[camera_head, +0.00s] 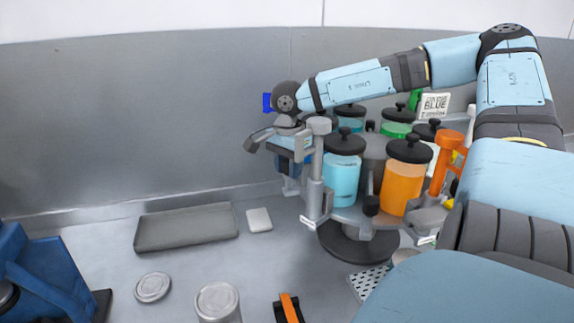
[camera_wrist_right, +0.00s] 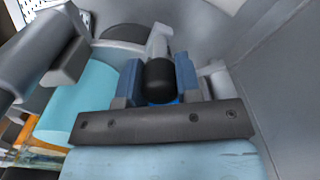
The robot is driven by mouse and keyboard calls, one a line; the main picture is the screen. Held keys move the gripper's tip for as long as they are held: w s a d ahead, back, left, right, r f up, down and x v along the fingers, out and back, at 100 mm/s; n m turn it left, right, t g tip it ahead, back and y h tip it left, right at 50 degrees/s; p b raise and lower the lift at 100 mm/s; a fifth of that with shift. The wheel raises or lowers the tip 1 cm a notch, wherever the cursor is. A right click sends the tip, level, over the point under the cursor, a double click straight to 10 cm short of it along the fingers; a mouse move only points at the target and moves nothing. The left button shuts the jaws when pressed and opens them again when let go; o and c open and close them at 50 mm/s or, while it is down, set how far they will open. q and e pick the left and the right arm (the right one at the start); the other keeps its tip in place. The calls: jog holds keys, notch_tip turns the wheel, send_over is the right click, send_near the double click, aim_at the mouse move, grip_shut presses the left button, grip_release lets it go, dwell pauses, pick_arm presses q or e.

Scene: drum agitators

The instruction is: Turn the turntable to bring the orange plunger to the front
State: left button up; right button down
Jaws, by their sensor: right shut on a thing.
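The grey turntable (camera_head: 348,215) stands on a round dark base and carries several jars with black lids. A cyan jar (camera_head: 342,180) and an orange jar (camera_head: 403,185) face the front. The orange plunger (camera_head: 443,160) stands upright at the turntable's right side, partly behind my arm. A grey plunger (camera_head: 316,180) stands at the front left. My right gripper (camera_head: 291,183) is at the turntable's left edge. In the right wrist view, its blue fingers (camera_wrist_right: 159,82) are shut on a black knob (camera_wrist_right: 160,72). My left gripper is not in view.
A grey tray (camera_head: 186,228) and a small white block (camera_head: 259,220) lie left of the turntable. A round lid (camera_head: 152,288), a metal can (camera_head: 218,302) and a black-orange item (camera_head: 288,308) are in front. A sign (camera_head: 434,106) stands behind. A blue fixture (camera_head: 45,270) is far left.

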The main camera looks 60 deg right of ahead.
dwell(0.3)
jog(key=c, duration=0.8)
grip_release()
jog(key=shift+d, duration=0.1)
jog(key=shift+s+d, duration=0.1)
jog(key=shift+s, duration=0.05)
jog(key=shift+r, duration=0.1)
jog(key=shift+r, duration=0.3)
notch_tip(320, 180, up, 13)
jog(key=shift+r, duration=0.1)
